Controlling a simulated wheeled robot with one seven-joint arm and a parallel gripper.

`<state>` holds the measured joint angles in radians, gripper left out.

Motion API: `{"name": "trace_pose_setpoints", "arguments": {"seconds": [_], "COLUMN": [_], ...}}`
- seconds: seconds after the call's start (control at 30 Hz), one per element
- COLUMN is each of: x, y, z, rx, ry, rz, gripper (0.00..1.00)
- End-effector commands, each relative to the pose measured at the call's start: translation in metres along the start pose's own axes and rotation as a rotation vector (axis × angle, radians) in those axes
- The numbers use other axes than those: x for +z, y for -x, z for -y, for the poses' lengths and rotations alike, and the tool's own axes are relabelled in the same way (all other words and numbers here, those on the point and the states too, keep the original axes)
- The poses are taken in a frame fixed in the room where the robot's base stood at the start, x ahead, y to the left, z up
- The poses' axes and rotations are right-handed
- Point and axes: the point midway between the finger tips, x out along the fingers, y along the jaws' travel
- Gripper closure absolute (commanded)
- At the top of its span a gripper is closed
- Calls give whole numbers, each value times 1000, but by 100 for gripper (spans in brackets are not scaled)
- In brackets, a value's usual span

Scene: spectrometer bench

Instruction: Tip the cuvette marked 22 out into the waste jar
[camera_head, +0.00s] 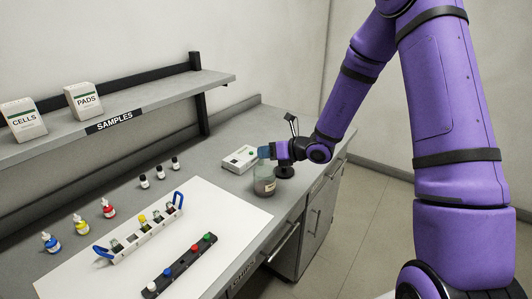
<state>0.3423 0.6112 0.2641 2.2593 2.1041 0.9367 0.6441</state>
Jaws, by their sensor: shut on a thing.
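The waste jar (264,184) is a clear glass jar with a pale label and greyish contents, standing on the bench near its front edge. My gripper (266,152) is at the jar's mouth, reaching in from the right with its wrist about level. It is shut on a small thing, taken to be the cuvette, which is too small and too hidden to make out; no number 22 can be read. Whether its mouth is tilted I cannot tell. A white rack (147,233) with blue end handles holds several cuvettes on the white mat.
A black strip with coloured knobs (180,267) lies in front of the rack. Dropper bottles (81,224) and black-capped vials (160,172) stand behind it. A white device (240,159) is behind the jar, a black stand (285,171) right of it. A shelf (150,108) overhangs the back left.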

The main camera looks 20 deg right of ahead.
Motion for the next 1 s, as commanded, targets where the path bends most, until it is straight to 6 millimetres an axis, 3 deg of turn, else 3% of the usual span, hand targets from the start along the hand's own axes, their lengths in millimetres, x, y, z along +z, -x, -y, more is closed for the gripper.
{"name": "trace_pose_setpoints", "arguments": {"seconds": [0.3,0.8,1.0], "x": [2,37,42], "y": [1,15,17], "z": [-1,-18,-21], "rx": [0,0,1], "ry": [0,0,-2], "rz": [1,2,0], "gripper": [97,97,97]}}
